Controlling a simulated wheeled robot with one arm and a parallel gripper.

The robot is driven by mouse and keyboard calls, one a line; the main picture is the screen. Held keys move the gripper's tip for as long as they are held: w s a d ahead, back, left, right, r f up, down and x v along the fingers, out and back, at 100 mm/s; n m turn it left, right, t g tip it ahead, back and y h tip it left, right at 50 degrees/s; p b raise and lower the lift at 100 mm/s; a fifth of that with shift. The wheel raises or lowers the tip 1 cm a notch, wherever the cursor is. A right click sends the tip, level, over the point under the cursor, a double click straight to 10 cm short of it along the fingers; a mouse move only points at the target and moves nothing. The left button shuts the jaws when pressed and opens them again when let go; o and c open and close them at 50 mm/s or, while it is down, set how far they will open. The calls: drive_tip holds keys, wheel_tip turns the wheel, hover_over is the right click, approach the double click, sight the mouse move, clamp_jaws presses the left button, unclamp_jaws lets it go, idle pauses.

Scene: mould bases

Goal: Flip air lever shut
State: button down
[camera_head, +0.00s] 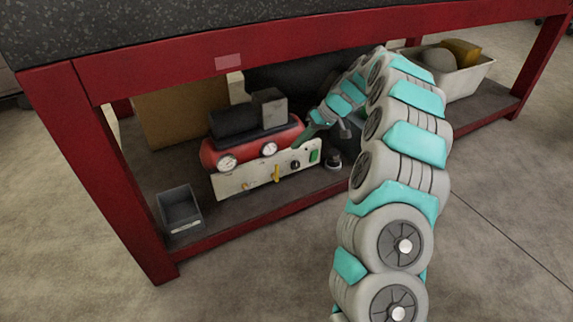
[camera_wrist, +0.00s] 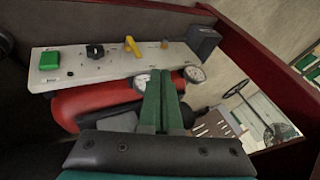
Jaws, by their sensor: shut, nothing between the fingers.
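The compressor has a red tank (camera_head: 255,149) and a pale control panel (camera_head: 230,182) along its front. A yellow lever (camera_head: 277,173) sits on the panel, standing across its long edge. The wrist view, turned about, also shows the yellow lever (camera_wrist: 132,47), slightly slanted, beyond the fingertips. My gripper (camera_head: 298,143) is at the right end of the compressor, over the tank and behind the panel. Its green fingers (camera_wrist: 162,77) are together and empty, apart from the lever. In the wrist view the fingers overlap the tank and part of a gauge.
The panel also carries a green button (camera_wrist: 49,60), a black knob (camera_wrist: 95,51) and a small brass fitting (camera_wrist: 164,44). Two gauges stand at its edge. A grey bin (camera_head: 180,210) is left of the compressor. The red bench frame (camera_head: 300,45) runs close above.

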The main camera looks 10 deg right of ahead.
drive_tip(key=w+d+f+t, duration=0.1)
drive_tip(key=w+d+f, duration=0.4)
drive_tip(key=d+f, duration=0.1)
drive_tip(key=shift+w+d, duration=0.2)
drive_tip(key=shift+d, duration=0.05)
approach(276, 173)
drive_tip(key=w+a+f, duration=0.2)
drive_tip(key=w+f, duration=0.1)
drive_tip(key=f, duration=0.2)
idle(0.4)
drive_tip(key=shift+f, duration=0.15)
drive_tip(key=shift+a, duration=0.1)
